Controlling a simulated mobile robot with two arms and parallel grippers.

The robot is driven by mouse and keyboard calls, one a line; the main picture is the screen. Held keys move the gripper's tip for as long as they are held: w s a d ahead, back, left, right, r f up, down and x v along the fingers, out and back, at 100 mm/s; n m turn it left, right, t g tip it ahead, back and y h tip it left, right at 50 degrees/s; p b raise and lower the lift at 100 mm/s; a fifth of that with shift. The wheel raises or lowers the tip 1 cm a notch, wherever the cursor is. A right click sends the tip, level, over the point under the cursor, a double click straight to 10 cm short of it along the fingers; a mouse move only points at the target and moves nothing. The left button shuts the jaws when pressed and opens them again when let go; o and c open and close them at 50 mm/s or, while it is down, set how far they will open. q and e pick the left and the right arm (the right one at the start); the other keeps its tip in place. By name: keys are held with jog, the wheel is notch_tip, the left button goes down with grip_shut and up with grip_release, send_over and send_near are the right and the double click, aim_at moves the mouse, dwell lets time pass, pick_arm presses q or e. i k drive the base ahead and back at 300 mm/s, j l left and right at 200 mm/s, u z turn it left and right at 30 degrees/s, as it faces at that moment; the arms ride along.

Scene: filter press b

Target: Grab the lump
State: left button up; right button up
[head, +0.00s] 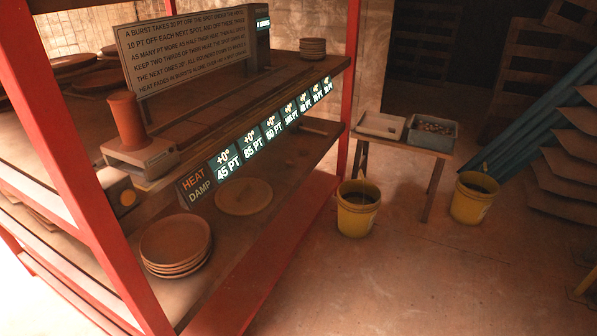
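I cannot make out a thing that is surely the lump. A grey bin (454,143) on a small table at the back holds several small dark and brownish pieces, too small to tell apart. A pale shallow tray (361,123) stands to its left; its contents are unclear. A reddish-brown cylinder (126,120) stands upright on a grey device (140,165) on the rack at the left. Neither of my grippers is in view.
The red-framed rack (262,285) fills the left, with stacked brown plates (175,240), a sign board (188,50) and a row of lit labels (270,127). Yellow buckets (357,221) (473,207) stand before the small table (434,190). The floor (400,290) in front is clear.

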aim_at(290, 162)
jog(key=i+l+u, duration=0.2)
jog(key=i+u, duration=0.2)
jog(key=i+l+u, duration=0.25)
jog(key=u, duration=0.15)
jog(key=i+l+u, duration=0.25)
jog(key=l+u, duration=0.15)
